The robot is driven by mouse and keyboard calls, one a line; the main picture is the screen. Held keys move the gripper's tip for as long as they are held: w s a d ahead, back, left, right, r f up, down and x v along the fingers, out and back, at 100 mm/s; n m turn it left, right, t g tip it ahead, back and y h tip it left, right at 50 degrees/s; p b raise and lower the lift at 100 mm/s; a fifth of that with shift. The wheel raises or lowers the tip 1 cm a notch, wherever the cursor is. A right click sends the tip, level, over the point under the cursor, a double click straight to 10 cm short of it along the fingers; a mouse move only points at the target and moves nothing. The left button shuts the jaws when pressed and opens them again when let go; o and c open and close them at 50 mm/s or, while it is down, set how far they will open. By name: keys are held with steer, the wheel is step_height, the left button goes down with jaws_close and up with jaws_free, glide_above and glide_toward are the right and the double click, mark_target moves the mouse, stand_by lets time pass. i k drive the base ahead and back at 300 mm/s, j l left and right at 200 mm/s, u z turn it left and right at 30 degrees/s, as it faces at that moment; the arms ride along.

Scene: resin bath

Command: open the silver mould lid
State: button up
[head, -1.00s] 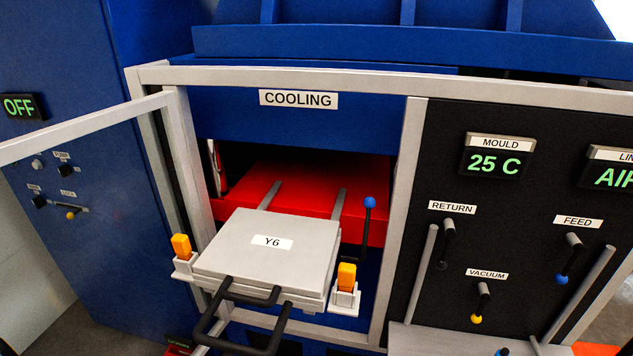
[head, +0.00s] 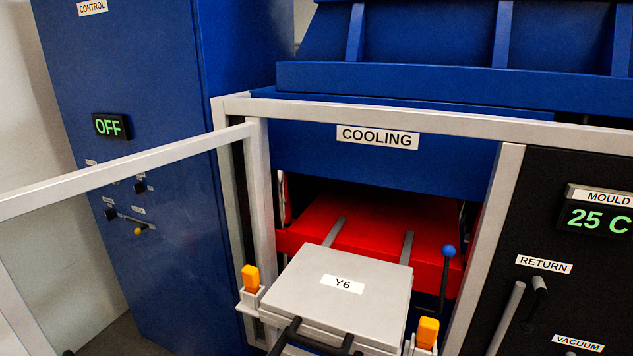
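The silver mould lid (head: 315,294), a flat grey plate labelled Y6, lies closed on the mould in front of the COOLING bay. Black bar handles (head: 312,338) stick out at its front edge, cut off by the bottom of the view. An orange clamp (head: 250,278) stands in a grey bracket at the lid's left side, and another orange clamp (head: 427,331) at its right. My gripper is not in view.
A red platen (head: 378,236) with two grey rails lies behind the mould. A blue-knobbed lever (head: 448,252) stands at its right. An open grey-framed door (head: 120,172) reaches out at left. A black panel (head: 585,165) with valve levers is at right; the mould display reads 25 C.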

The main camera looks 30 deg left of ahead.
mark_target(363, 299)
steer(key=j+u, duration=0.2)
steer(key=j, duration=0.15)
steer(key=i+j+u, duration=0.25)
steer(key=j+u, duration=0.2)
steer(key=j, duration=0.25)
steer(key=i+j+u, duration=0.1)
steer(key=j+u, duration=0.15)
steer(key=j, duration=0.05)
